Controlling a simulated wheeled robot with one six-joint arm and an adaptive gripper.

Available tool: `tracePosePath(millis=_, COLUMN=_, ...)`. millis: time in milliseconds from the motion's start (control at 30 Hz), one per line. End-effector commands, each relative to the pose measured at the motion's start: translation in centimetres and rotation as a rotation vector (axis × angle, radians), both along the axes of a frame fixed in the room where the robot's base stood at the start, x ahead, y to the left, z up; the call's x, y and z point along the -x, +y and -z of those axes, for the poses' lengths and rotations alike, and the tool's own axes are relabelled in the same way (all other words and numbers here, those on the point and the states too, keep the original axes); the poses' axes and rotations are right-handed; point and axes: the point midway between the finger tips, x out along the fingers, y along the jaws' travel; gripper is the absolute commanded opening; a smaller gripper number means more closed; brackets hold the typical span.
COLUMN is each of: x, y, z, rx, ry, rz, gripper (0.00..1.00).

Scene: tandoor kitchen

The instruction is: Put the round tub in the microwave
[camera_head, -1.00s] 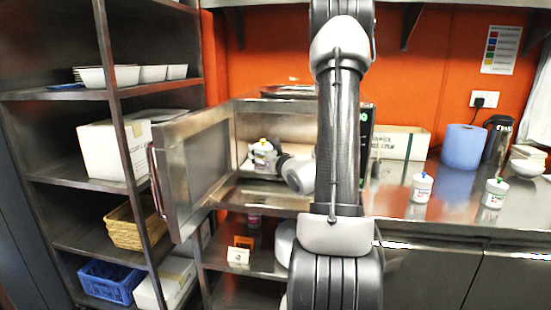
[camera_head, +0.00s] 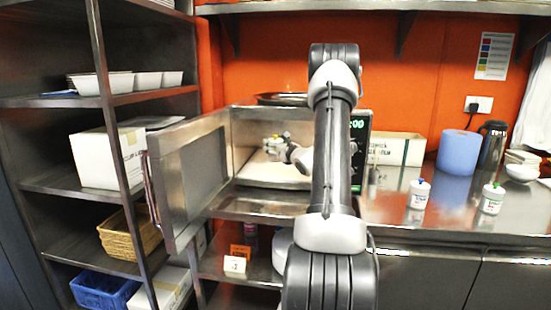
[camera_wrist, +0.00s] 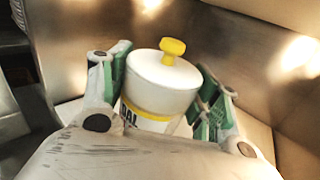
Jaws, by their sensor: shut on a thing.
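The round tub (camera_wrist: 160,85) is white with a yellow knob on its lid and a yellow band. In the wrist view it sits between the green-padded fingers of my gripper (camera_wrist: 158,95), which is shut on it. The microwave (camera_head: 233,193) stands on the counter with its door (camera_head: 190,178) swung open to the left. In the head view my gripper (camera_head: 274,146) and the tub are inside the microwave cavity, small and partly hidden by my arm. I cannot tell whether the tub touches the cavity floor (camera_head: 262,172).
A blue roll (camera_head: 459,152), a flask (camera_head: 492,145) and a cardboard box (camera_head: 398,149) are behind. A steel shelf (camera_head: 60,187) stands left of the door.

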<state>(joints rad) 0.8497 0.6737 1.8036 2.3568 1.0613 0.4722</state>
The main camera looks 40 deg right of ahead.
Motion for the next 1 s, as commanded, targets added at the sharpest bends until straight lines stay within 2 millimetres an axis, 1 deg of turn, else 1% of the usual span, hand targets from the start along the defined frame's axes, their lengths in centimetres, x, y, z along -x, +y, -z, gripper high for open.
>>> tracePosePath(millis=67, x=0.0, y=0.0, z=0.8, rx=0.001, ry=-0.003, rz=0.001, gripper=0.29)
tracePosePath(millis=233, x=0.0, y=0.0, z=1.9, rx=0.001, ry=-0.004, rz=0.001, gripper=0.29)
tracePosePath(millis=433, x=0.0, y=-0.1, z=4.9, rx=0.002, ry=-0.003, rz=0.001, gripper=0.29)
tracePosePath(millis=500, x=-0.2, y=-0.3, z=5.2, rx=0.003, ry=-0.005, rz=0.001, gripper=0.29)
tracePosePath(millis=800, x=-0.2, y=-0.3, z=5.4, rx=0.003, ry=-0.005, rz=0.001, gripper=0.29)
tracePosePath(millis=833, x=-0.2, y=-0.3, z=5.5, rx=0.002, ry=-0.004, rz=0.001, gripper=0.63)
tracePosePath(millis=933, x=-0.2, y=-0.3, z=5.5, rx=0.003, ry=-0.004, rz=0.001, gripper=0.82)
tracePosePath(millis=1000, x=-0.2, y=-0.3, z=5.5, rx=0.003, ry=-0.004, rz=0.001, gripper=0.83)
